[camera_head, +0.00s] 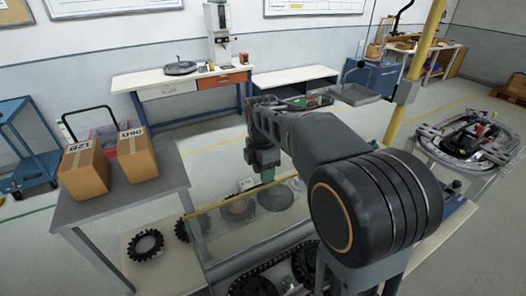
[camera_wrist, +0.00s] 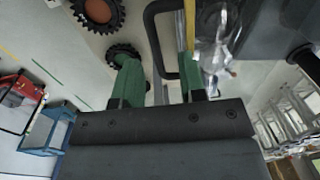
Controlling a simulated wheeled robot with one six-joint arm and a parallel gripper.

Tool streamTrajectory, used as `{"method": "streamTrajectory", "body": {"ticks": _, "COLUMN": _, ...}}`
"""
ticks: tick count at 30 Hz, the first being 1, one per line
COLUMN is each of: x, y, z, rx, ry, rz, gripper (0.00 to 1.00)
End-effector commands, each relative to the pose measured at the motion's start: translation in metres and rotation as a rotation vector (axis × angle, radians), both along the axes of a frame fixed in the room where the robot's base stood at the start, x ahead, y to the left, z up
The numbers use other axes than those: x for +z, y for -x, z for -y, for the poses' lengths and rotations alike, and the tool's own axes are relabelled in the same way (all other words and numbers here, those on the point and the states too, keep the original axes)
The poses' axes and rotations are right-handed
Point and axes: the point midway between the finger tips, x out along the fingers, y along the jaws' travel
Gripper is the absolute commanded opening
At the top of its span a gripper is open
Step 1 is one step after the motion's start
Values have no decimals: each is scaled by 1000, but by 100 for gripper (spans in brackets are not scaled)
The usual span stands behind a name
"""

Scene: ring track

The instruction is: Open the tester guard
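The tester guard appears as a clear panel with a yellow edge bar (camera_head: 220,203) in the head view, low over the tester bench; whether it is fully down I cannot tell. In the wrist view the yellow bar (camera_wrist: 189,22) runs beside a black loop handle (camera_wrist: 152,38). My gripper (camera_head: 266,177) is at the far side of the bar in the head view. In the wrist view my gripper (camera_wrist: 160,68) has its two green fingers apart, with part of the black handle showing between them. Contact with the handle is not clear.
Two cardboard boxes (camera_head: 138,157) stand on a grey table (camera_head: 165,185) at the left. Black toothed rings (camera_head: 146,244) lie on a pale surface below. A yellow post (camera_head: 415,75) rises at the right, near a round fixture (camera_head: 468,139).

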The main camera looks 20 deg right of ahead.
Motion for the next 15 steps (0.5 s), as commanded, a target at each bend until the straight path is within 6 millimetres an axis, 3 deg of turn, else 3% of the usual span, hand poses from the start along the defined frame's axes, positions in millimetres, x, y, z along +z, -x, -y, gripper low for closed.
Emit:
{"method": "streamTrajectory", "body": {"ticks": 6, "x": 44, "y": -3, "z": -1, "rx": 0, "ry": 0, "rz": 3, "gripper": 38}}
{"method": "streamTrajectory", "body": {"ticks": 15, "x": 81, "y": -5, "z": -1, "rx": 0, "ry": 0, "rz": 0, "gripper": 38}}
